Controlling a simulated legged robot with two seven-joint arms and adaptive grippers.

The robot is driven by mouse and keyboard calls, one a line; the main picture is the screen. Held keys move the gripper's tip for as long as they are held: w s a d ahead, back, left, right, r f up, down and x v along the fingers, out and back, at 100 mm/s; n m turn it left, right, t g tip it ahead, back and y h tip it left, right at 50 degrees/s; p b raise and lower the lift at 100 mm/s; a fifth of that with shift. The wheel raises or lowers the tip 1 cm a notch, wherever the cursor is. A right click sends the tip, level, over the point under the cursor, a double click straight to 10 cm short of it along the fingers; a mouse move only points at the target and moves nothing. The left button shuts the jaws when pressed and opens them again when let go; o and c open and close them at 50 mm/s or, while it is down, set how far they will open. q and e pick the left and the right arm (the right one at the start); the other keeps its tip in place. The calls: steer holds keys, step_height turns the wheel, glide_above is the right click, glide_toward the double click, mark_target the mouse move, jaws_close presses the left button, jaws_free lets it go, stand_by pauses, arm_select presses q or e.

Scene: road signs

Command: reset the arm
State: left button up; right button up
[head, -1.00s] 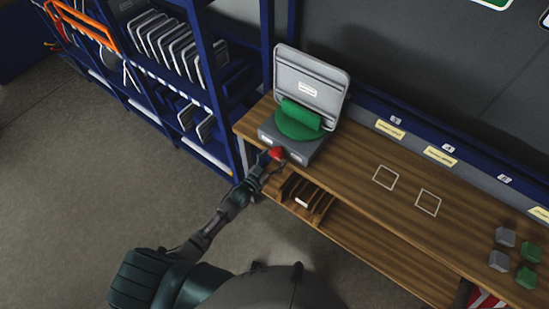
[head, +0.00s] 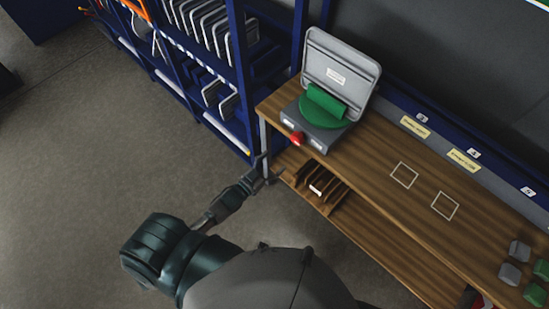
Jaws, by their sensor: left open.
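My left arm reaches up from the bottom of the head view. Its left gripper (head: 266,172) is open and looks empty, beside the left end of the wooden workbench (head: 385,175) and near its lower shelf. The gripper is apart from the grey press-like machine (head: 318,132), which stands on the bench's left end. The machine's lid (head: 341,72) is raised, and a green round piece with a green roll (head: 325,104) sits on it. A red button (head: 296,139) is on its front. My right gripper is not in view.
A wooden slotted rack (head: 318,187) sits under the benchtop, close to the gripper. A blue shelf with grey panels (head: 205,65) stands at the left. Grey and green blocks (head: 519,250) lie at the bench's right. Open floor (head: 85,190) is at the left.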

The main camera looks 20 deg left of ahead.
arm_select(q)
steer(key=s+a+f+n+g+y, duration=0.1)
steer(key=s+a+f+g+y, duration=0.3)
steer(key=f, duration=0.7)
steer(key=s+f+g+h, duration=0.1)
steer(key=s+f, duration=0.4)
steer(key=f, duration=0.5)
steer(key=s+a+f+n+g+y, duration=0.1)
steer(key=s+f+g+y, duration=0.3)
steer(key=f, duration=0.7)
steer(key=s+f+g, duration=0.3)
steer(key=s+f, duration=0.3)
steer(key=s, duration=0.8)
steer(key=s+d+f+g, duration=0.1)
steer(key=s+f+g, duration=0.3)
steer(key=s, duration=0.9)
step_height(320, 180, down, 3)
steer(key=shift+s+d+f+h, duration=0.1)
steer(key=shift+s+d+h, duration=0.05)
steer(key=shift+s+h, duration=0.25)
steer(key=shift+w, duration=0.15)
